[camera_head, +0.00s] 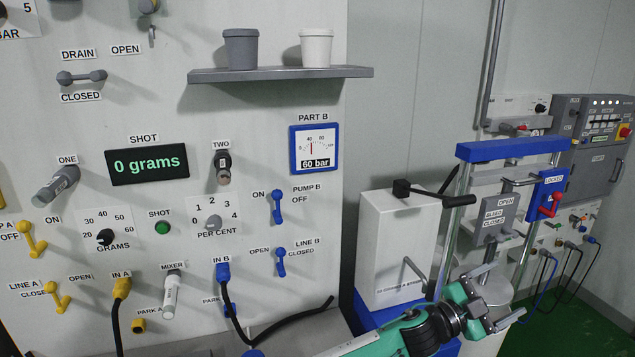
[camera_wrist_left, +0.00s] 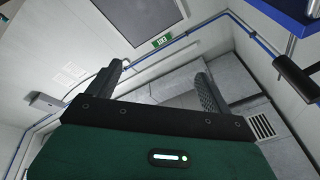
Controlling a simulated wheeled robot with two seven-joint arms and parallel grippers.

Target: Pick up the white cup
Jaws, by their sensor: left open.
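The white cup (camera_head: 316,47) stands upright on a grey wall shelf (camera_head: 280,75) at the top of the head view. A grey cup (camera_head: 241,48) stands on the same shelf to its left. My left gripper (camera_head: 505,296) is low at the right of the head view, well below and to the right of the shelf, open with nothing between its fingers. In the left wrist view its two fingers (camera_wrist_left: 160,85) are spread apart, with wall and ceiling beyond them. The cup is not in that wrist view. My right gripper is not in view.
Below the shelf is a panel with a shot display (camera_head: 147,163), a pressure gauge (camera_head: 314,149), knobs, levers and hoses. A white box-shaped unit (camera_head: 395,245) and a blue-topped frame (camera_head: 513,149) stand near my left arm. The wall right of the shelf is bare.

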